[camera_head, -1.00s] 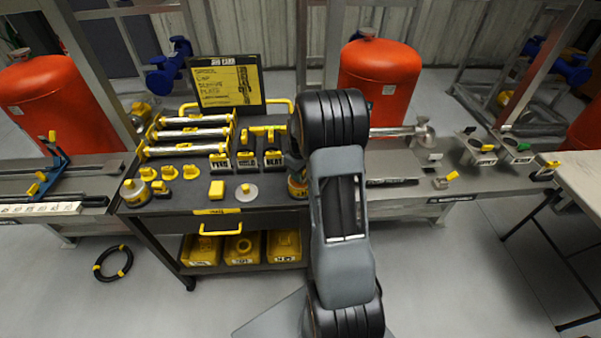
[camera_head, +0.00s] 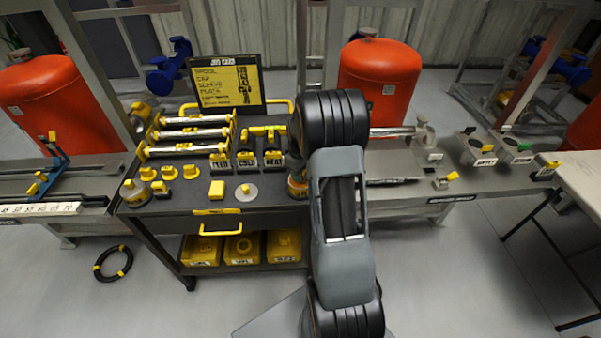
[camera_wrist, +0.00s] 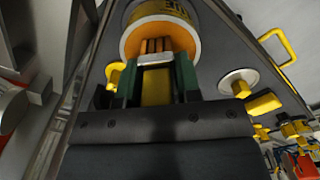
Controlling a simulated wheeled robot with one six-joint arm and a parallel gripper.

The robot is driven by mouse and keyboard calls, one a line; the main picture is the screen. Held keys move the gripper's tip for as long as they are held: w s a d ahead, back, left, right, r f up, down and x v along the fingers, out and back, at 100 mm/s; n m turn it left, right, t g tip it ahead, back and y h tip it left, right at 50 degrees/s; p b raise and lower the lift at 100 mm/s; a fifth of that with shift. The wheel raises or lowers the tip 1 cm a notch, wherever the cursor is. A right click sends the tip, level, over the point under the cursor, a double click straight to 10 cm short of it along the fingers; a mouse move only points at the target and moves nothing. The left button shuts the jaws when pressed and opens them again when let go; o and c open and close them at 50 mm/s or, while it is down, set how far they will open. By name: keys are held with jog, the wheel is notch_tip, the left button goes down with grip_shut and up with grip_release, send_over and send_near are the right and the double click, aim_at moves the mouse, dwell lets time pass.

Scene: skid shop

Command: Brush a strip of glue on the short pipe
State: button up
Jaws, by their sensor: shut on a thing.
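In the wrist view, my gripper (camera_wrist: 157,72) has its green fingers closed on a yellow-handled brush (camera_wrist: 156,90). In the head view, the pot (camera_head: 297,188) stands at the cart's right edge, partly hidden by my arm, which also hides my gripper. A metal pipe (camera_head: 392,132) lies on the bench right of my arm; I cannot tell whether it is the short pipe.
The tool cart (camera_head: 180,207) holds several yellow-ended rods, yellow caps and a round disc (camera_head: 246,192). A sign board (camera_head: 228,84) stands at its back. A red tank (camera_head: 378,78) is behind.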

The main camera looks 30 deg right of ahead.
jog(key=shift+r+p, duration=2.3)
jog(key=shift+r, duration=1.2)
jog(key=shift+m, duration=0.7)
jog(key=a+f, duration=0.2)
jog(key=a, duration=0.1)
jog(key=a+f, duration=0.2)
jog(key=a, duration=0.1)
jog(key=a+f, duration=0.2)
jog(key=a, duration=0.1)
jog(key=shift+w, duration=0.1)
jog(key=s+a+f+m, duration=0.1)
jog(key=s+a+f, duration=0.2)
jog(key=a+f, duration=0.3)
jog(key=a, duration=0.4)
jog(key=shift+m, duration=0.4)
jog(key=shift+s, duration=0.1)
